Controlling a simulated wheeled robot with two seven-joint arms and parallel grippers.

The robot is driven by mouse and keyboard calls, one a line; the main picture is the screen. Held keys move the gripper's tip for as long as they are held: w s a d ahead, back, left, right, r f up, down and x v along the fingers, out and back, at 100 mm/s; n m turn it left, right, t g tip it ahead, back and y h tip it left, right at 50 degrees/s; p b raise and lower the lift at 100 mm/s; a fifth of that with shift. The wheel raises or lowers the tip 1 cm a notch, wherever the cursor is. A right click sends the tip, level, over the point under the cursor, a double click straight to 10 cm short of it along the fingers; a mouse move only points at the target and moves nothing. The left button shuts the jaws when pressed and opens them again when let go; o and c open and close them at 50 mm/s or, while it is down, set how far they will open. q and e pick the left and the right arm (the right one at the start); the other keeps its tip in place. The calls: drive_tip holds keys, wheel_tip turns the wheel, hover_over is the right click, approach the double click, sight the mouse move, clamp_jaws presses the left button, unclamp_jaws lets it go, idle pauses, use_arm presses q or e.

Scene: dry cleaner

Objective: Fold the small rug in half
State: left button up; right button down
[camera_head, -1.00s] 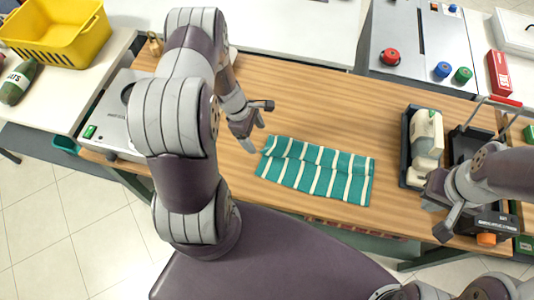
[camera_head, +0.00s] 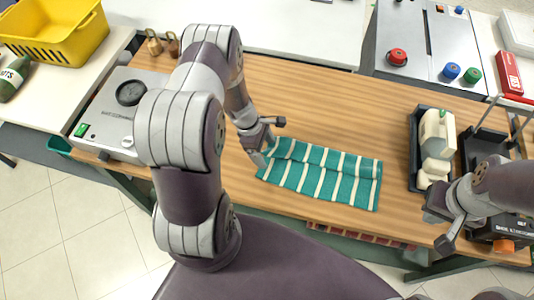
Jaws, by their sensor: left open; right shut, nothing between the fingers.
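The small rug (camera_head: 325,176) is teal with white stripes and lies on the wooden table (camera_head: 320,108). A raised ridge or fold runs along its far side, and its near part lies flat. My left gripper (camera_head: 271,142) is open at the rug's far left corner, with one finger low beside the rug's left end. I cannot tell whether it touches the cloth. My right gripper (camera_head: 446,234) is shut and empty, near the table's front edge at the right, apart from the rug.
A black tray with a cream-coloured device (camera_head: 437,135) stands right of the rug. A grey machine (camera_head: 115,112) with a gauge stands at the left. A control panel (camera_head: 425,50) with coloured knobs is at the back. The table behind the rug is clear.

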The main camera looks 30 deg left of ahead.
use_arm(q)
drive_tip(key=shift+d+f+b, duration=0.15)
drive_tip(key=shift+f+b, duration=0.25)
drive_tip(key=shift+f, duration=0.25)
drive_tip(key=shift+r, duration=0.2)
clamp_jaws()
